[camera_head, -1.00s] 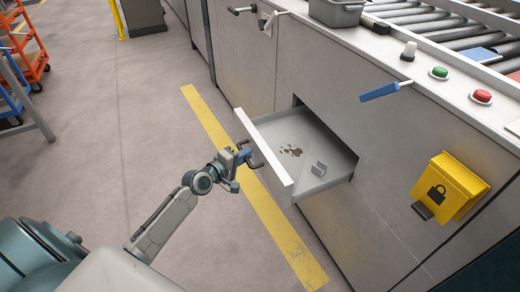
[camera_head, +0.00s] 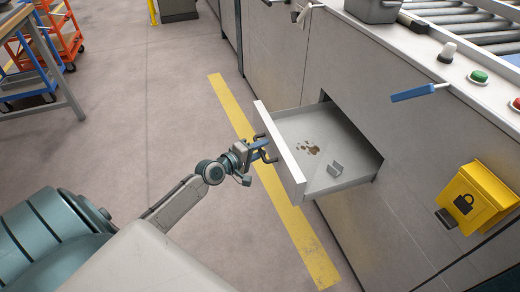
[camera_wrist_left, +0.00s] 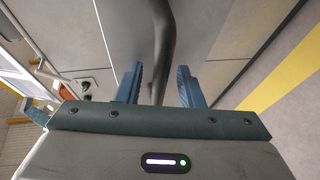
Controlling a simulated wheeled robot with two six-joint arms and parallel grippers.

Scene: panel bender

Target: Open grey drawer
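The grey drawer (camera_head: 318,128) is pulled well out of the machine's front panel in the head view. Its inside shows brown stains and a small grey bracket. The drawer's dark handle (camera_head: 267,140) is on its pale front face. My left gripper (camera_head: 262,150) is at this handle, on the outer side of the drawer. In the left wrist view the two blue fingers (camera_wrist_left: 158,88) stand apart, with the dark handle bar (camera_wrist_left: 162,45) running between them and gaps showing on both sides. My right gripper is not in view.
A yellow lock box (camera_head: 474,199) and a blue-handled lever (camera_head: 412,93) are on the panel right of the drawer. A grey bin (camera_head: 372,10) sits on the machine top. An orange cart (camera_head: 62,35) stands at far left. The floor left of the drawer is clear.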

